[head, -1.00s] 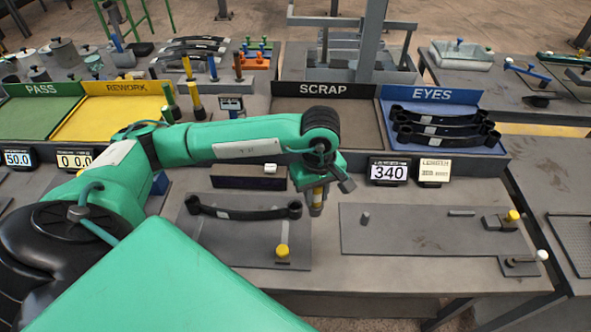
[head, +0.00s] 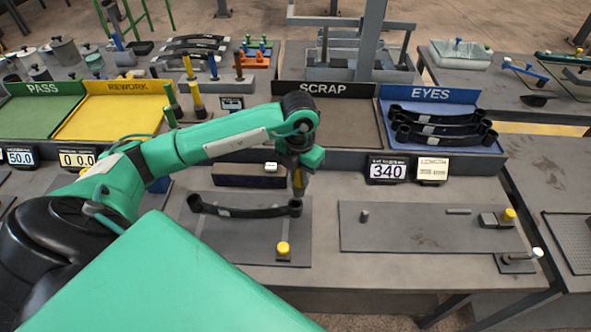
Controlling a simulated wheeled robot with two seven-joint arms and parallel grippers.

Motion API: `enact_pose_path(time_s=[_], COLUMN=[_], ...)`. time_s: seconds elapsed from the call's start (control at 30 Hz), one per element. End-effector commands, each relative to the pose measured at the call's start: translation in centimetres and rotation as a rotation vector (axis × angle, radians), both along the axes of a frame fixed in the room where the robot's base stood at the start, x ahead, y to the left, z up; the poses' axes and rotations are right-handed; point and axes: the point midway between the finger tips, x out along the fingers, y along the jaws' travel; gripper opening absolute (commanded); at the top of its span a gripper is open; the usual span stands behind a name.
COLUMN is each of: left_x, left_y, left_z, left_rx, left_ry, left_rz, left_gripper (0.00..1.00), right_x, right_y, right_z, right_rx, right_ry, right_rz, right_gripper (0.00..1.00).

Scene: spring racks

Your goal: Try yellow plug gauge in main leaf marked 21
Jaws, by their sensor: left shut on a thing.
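A black main leaf (head: 248,212) with an eye at each end lies on a dark plate (head: 225,243) at the middle of the bench. Its pale tag is too small to read. My left gripper (head: 298,178) is shut on the yellow plug gauge (head: 298,187), whose yellow part shows just below the fingers. The gauge points down at the leaf's right eye (head: 295,207). I cannot tell whether its tip is in the eye or just above or behind it. My right gripper is out of view.
A yellow-topped stop (head: 283,249) stands on the plate in front of the leaf. A second plate (head: 400,235) with small fixtures lies to the right. Behind are the green PASS (head: 40,117), yellow REWORK (head: 115,118), SCRAP (head: 335,125) and blue EYES (head: 470,140) trays.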

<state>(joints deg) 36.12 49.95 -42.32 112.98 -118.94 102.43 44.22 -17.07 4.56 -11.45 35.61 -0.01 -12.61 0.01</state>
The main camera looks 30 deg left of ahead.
Motion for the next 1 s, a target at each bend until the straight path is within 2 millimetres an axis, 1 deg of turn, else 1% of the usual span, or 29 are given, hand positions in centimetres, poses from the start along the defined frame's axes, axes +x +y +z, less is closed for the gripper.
enact_pose_path(time_s=[0.03,0.1,0.2,0.3,0.57,0.97,1.0], left_x=[0.0,0.1,0.2,0.3,0.3,0.2,0.2], left_y=[0.3,0.7,1.0,1.2,1.3,1.3,1.3], left_z=[0.0,0.0,-0.1,-0.1,-1.0,-4.5,-4.9], left_rx=[0.000,0.000,0.002,0.002,0.003,0.003,0.003], left_ry=[0.002,0.004,0.005,0.005,0.005,0.006,0.005], left_rz=[0.078,0.176,0.277,0.332,0.353,0.350,0.350], left_gripper=[0.05,0.05,0.05,0.05,0.05,0.05,0.05], right_x=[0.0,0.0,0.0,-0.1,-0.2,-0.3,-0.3], right_y=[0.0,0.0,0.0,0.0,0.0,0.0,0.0], right_z=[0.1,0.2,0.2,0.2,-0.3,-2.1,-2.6], right_rx=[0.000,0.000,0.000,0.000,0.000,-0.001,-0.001], right_ry=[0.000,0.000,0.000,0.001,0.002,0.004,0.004], right_rz=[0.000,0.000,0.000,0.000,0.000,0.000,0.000], right_gripper=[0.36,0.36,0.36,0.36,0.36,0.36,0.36])
